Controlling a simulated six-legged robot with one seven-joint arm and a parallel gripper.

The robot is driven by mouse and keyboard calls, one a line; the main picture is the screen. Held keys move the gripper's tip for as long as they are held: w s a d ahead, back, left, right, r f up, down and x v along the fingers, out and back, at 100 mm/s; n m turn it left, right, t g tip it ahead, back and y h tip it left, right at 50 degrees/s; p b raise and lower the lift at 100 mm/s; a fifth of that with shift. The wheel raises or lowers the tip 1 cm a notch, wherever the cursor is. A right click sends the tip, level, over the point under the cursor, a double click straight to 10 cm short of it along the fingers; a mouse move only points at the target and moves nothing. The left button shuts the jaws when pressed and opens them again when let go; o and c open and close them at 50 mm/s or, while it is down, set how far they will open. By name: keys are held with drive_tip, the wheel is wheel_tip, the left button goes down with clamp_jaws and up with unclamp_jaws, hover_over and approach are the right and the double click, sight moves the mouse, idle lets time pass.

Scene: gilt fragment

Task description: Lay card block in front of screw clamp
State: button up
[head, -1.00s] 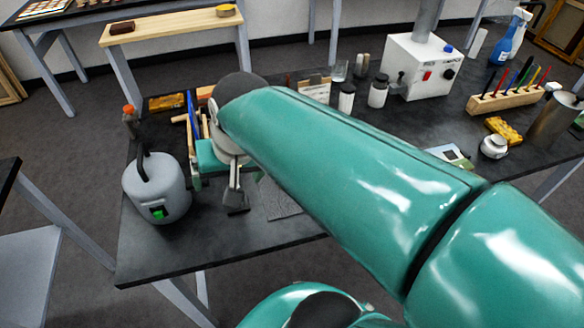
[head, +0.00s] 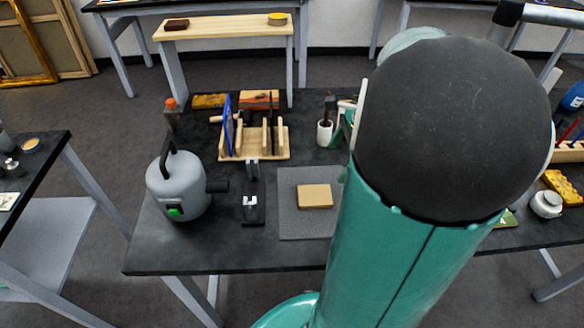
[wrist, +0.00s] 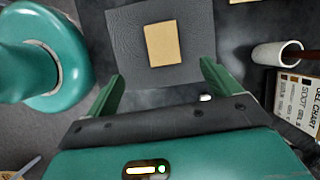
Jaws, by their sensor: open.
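The tan card block (head: 315,196) lies flat on a grey mat (head: 297,228) near the front of the dark bench. In the wrist view the block (wrist: 162,44) is ahead of my gripper (wrist: 160,84), whose two green fingers are wide apart and empty, not touching it. My arm hides the gripper in the head view. A small black and grey metal piece (head: 253,207) stands left of the mat; it may be the screw clamp, but I cannot tell for sure.
A grey canister (head: 178,187) stands at the bench's left. The front left bench strip is clear.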

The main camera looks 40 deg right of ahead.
hover_over(316, 195)
drive_tip(key=s+d, duration=0.2)
drive_tip(key=shift+m, duration=0.3)
drive_tip(key=f, duration=0.8)
drive_tip(key=shift+w+a, duration=0.1)
drive_tip(key=shift+w, duration=0.1)
drive_tip(key=x, duration=0.5)
drive_tip(key=shift+d+f, duration=0.2)
drive_tip(key=shift+f, duration=0.25)
drive_tip(key=shift+c, duration=0.2)
drive_tip(key=c, duration=1.1)
drive_tip(key=shift+r, duration=0.2)
